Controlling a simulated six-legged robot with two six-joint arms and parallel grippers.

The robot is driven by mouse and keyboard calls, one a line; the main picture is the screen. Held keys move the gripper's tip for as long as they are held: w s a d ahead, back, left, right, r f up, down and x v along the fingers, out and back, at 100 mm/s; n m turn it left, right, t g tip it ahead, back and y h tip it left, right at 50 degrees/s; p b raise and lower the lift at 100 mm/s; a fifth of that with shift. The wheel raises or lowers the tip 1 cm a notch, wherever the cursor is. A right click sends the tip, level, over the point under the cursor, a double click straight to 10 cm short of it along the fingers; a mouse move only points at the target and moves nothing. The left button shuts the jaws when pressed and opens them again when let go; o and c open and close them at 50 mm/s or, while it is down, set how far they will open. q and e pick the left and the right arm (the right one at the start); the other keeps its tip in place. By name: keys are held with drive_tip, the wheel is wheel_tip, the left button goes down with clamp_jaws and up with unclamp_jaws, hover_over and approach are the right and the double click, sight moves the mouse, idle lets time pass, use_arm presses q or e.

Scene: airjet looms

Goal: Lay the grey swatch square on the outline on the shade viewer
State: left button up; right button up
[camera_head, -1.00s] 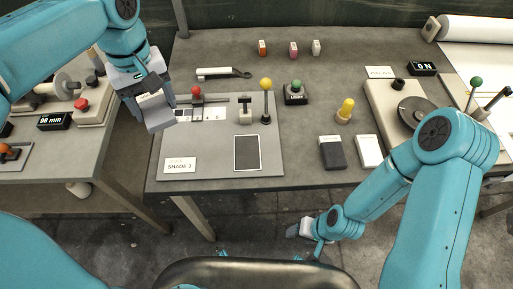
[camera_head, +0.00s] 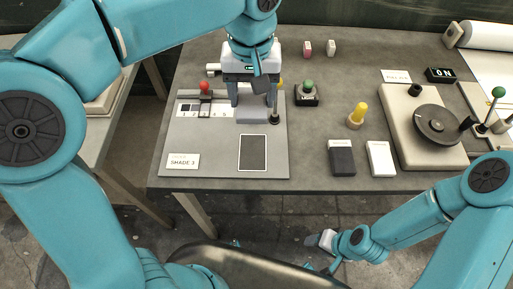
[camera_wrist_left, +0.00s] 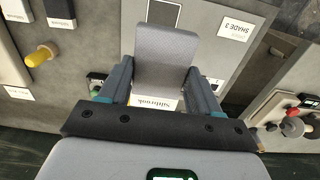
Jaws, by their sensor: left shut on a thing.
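My left gripper (camera_head: 252,100) is above the grey shade viewer board (camera_head: 213,160) and is shut on the grey swatch (camera_head: 251,115). The swatch also shows in the left wrist view (camera_wrist_left: 167,60), between the two fingers, with a white label at its gripped end. The outline (camera_head: 252,153) is a dark rectangle with a white border on the board. The swatch is just beyond it in the head view and partly covers it in the wrist view (camera_wrist_left: 167,14). My right gripper (camera_head: 322,241) is low, off the table's front edge; its fingers are too small to read.
A "SHADE 3" card (camera_head: 183,161) lies left of the outline. A red-knobbed lever (camera_head: 204,88) and a black-based green button (camera_head: 307,92) stand near the gripper. A yellow knob (camera_head: 358,115), dark swatch (camera_head: 341,157) and white swatch (camera_head: 381,158) are to the right.

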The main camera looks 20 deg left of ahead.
sight(253, 153)
use_arm(q)
wheel_tip(253, 153, down, 19)
drive_tip(key=shift+a+b, duration=0.1)
drive_tip(key=shift+b, duration=0.4)
drive_tip(key=shift+f, duration=0.25)
drive_tip(key=o, duration=1.1)
drive_tip(key=shift+c, duration=0.2)
drive_tip(key=shift+r, duration=0.1)
